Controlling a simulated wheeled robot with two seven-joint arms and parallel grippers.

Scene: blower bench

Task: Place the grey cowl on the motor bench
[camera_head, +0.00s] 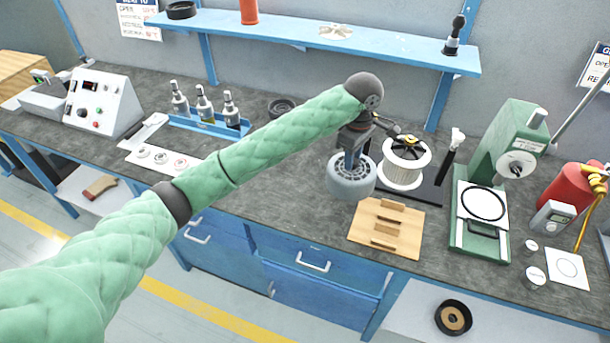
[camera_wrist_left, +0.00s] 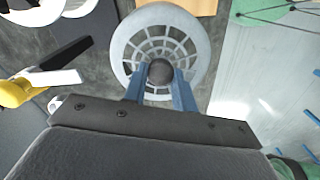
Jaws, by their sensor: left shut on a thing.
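My left gripper (camera_head: 352,150) is shut on the grey cowl (camera_head: 351,180), a round cap with a slotted grille on top. It holds the cowl by its dark centre knob, a little above the bench near the front edge. In the left wrist view, the two blue fingers (camera_wrist_left: 160,90) close on the knob of the cowl (camera_wrist_left: 190,45). The motor bench is perhaps the dark base (camera_head: 428,187) with the white wound drum, behind and to the right of the cowl; I cannot tell for sure. My right gripper is out of sight.
A wooden slotted block (camera_head: 378,232) lies just right of and in front of the cowl. A green press (camera_head: 490,190) stands to the right, with a red canister (camera_head: 568,190) beyond it. A blue tray (camera_head: 207,122) of bottles is at the left. A blue shelf (camera_head: 300,33) runs above.

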